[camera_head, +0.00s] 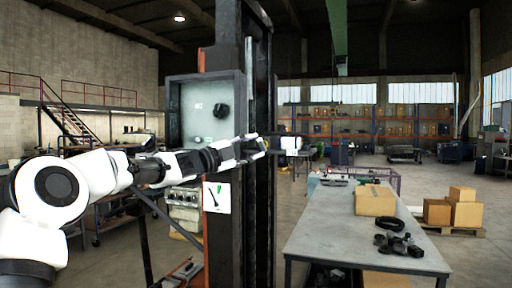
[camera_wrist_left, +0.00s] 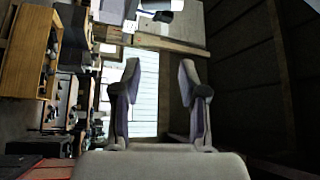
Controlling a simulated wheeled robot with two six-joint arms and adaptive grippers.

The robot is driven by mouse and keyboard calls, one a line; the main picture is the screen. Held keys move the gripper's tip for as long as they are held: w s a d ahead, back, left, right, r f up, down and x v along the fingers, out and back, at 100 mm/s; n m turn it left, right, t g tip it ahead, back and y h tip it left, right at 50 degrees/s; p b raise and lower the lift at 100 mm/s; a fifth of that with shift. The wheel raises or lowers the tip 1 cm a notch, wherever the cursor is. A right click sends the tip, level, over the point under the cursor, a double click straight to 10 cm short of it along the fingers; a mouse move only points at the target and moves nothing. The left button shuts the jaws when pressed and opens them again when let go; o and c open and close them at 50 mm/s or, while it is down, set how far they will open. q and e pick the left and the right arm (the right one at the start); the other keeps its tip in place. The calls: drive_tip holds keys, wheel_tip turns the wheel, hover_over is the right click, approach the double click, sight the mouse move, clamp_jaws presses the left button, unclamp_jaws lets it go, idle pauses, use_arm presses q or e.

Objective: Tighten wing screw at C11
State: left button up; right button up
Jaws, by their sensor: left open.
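No C11 marking is readable, and I cannot tell whether the knob is the wing screw. My left arm reaches in from the left, passing in front of the column just below the knob. My left gripper (camera_head: 262,145) is small here and hard to make out, right of the knob. In the left wrist view the left gripper (camera_wrist_left: 158,78) is open, its two grey fingers apart with nothing between them. My right gripper is out of view.
A grey table (camera_head: 335,215) at the right holds a cardboard box (camera_head: 375,200) and black parts (camera_head: 397,243). More boxes (camera_head: 464,208) stand on a pallet behind it. A white card (camera_head: 216,197) hangs on the column. Open floor lies beyond the table.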

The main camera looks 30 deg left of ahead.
use_arm(q)
drive_tip(key=shift+w+a+r+n+t+y+b, duration=0.2)
drive_tip(key=shift+w+n+y+b, duration=0.8)
drive_tip(key=shift+n+y, duration=3.4)
drive_tip(key=shift+w+d+f+n+t+y+b, duration=0.25)
drive_tip(key=shift+n+y+b, duration=1.8)
drive_tip(key=shift+n, duration=4.2)
drive_tip(key=shift+w+a+r+n+t+y+b, duration=0.15)
drive_tip(key=shift+w+a+n+t+y+b, duration=0.45)
drive_tip(key=shift+n+y, duration=4)
drive_tip(key=shift+w+d+n+h, duration=0.1)
drive_tip(key=shift+d+n+h, duration=0.1)
drive_tip(key=shift+n+h, duration=0.55)
